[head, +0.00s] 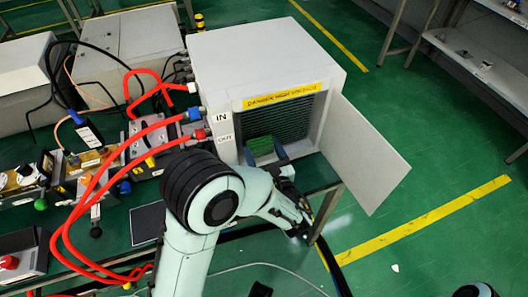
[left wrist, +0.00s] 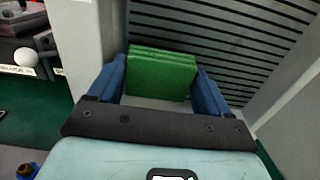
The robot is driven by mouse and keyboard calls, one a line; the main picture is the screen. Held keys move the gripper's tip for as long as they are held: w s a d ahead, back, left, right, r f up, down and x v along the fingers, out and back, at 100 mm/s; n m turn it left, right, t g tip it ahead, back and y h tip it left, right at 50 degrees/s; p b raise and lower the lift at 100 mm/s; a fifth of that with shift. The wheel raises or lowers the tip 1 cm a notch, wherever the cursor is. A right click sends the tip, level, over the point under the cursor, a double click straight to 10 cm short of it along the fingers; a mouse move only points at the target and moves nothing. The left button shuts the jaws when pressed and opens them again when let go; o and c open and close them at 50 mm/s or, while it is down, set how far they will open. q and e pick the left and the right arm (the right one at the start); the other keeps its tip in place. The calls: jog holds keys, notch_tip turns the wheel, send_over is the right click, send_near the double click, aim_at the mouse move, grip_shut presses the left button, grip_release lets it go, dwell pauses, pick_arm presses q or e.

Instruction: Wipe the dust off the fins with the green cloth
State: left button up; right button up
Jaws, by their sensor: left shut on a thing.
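The green cloth (head: 260,147) is a folded, ridged block; it also shows in the left wrist view (left wrist: 158,75). My left gripper (head: 266,152) is shut on it, with a blue finger on each side in the left wrist view (left wrist: 160,82). The fins (head: 288,118) are dark horizontal slats inside the open front of a light grey cabinet (head: 240,62). In the left wrist view the fins (left wrist: 225,42) lie just beyond the cloth. I cannot tell whether the cloth touches them. No dust can be made out. My right gripper is out of view.
The open cabinet door (head: 365,155) stands out to the right of the fins. Red hoses (head: 80,215) run to ports on the cabinet's left side, above a bench of fittings. A yellow warning label (head: 282,95) is above the opening. Green floor at right is mostly clear.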

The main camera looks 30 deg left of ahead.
pick_arm(q)
jog(key=shift+w+a, duration=0.3)
jog(key=shift+a, duration=0.05)
jog(key=shift+a+p, duration=0.25)
jog(key=shift+p, duration=0.45)
dwell(0.9)
jog(key=shift+v, duration=3.05)
